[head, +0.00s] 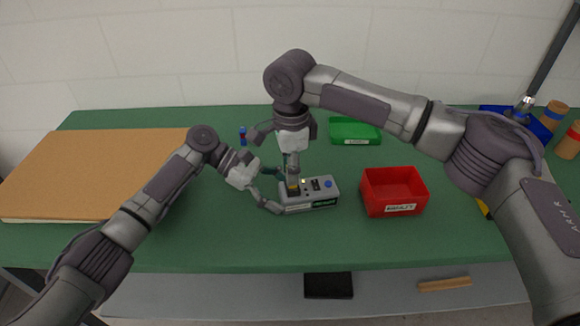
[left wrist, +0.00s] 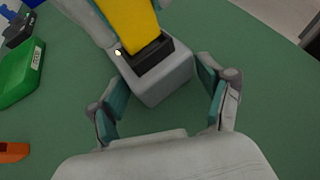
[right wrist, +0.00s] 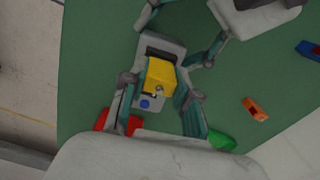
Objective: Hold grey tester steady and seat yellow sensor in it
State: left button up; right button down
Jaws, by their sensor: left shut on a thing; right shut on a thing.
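The grey tester (head: 326,190) lies on the green table and has a black socket, which shows in the left wrist view (left wrist: 150,62). My left gripper (left wrist: 162,98) is shut on the socket end of the tester, one finger on each side. The yellow sensor (right wrist: 160,76) is between the fingers of my right gripper (right wrist: 158,92), which is shut on it from above. In the left wrist view the sensor (left wrist: 130,25) stands slightly tilted with its lower end at the socket. How deep it sits there cannot be told. The tester's blue button (right wrist: 145,103) is uncovered.
A red bin (head: 395,191) stands close to the right of the tester. A green bin (head: 355,130) is behind. A large cardboard box (head: 90,170) fills the left of the table. An orange object (right wrist: 253,108) and a blue object (right wrist: 309,49) lie nearby. The table front is clear.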

jog(key=shift+d+f, duration=0.1)
jog(key=shift+f, duration=0.85)
dwell(0.3)
pick_arm(q)
jog(key=shift+f, duration=0.1)
pick_arm(e)
jog(key=c, duration=0.8)
grip_release()
notch_tip(320, 180, up, 12)
jog(key=shift+r, duration=0.1)
pick_arm(q)
jog(key=o, duration=0.8)
